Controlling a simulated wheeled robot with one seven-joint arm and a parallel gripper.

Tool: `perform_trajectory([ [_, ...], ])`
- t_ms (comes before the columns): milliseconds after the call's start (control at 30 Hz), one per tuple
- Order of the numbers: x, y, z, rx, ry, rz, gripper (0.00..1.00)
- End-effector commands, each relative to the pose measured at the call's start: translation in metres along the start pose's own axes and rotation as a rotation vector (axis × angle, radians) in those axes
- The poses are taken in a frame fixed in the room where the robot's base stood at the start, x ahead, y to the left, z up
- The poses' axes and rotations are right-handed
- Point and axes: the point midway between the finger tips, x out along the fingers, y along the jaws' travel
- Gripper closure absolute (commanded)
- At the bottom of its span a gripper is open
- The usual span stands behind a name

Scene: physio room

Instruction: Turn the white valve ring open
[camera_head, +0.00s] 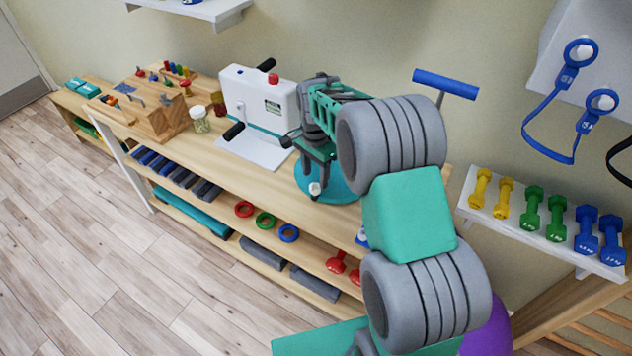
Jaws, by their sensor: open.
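I cannot clearly make out a white valve ring. A small white rounded part (315,188) shows just below my gripper, above a teal round base (344,191) on the bench; I cannot tell whether it is the ring. My gripper (317,172) is open and points down over that base. Whether its fingers touch the white part cannot be told. My own arm hides most of the base's right side and whatever stands behind it.
A white machine (262,95) with a red knob and dark handles stands left of my gripper. A wooden peg block (160,118) and jars are farther left. A blue T-handle (445,83) rises behind my arm. Dumbbells (557,215) lie on a white shelf at right.

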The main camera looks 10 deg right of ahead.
Motion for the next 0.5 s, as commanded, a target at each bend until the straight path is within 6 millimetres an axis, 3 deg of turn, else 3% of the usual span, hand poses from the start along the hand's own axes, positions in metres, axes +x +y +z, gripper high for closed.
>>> perform_trajectory([
  [233,0.038,0.001,-0.001,0.000,-0.001,0.001,0.48],
  [500,0.043,0.000,-0.001,-0.001,0.001,-0.001,0.48],
])
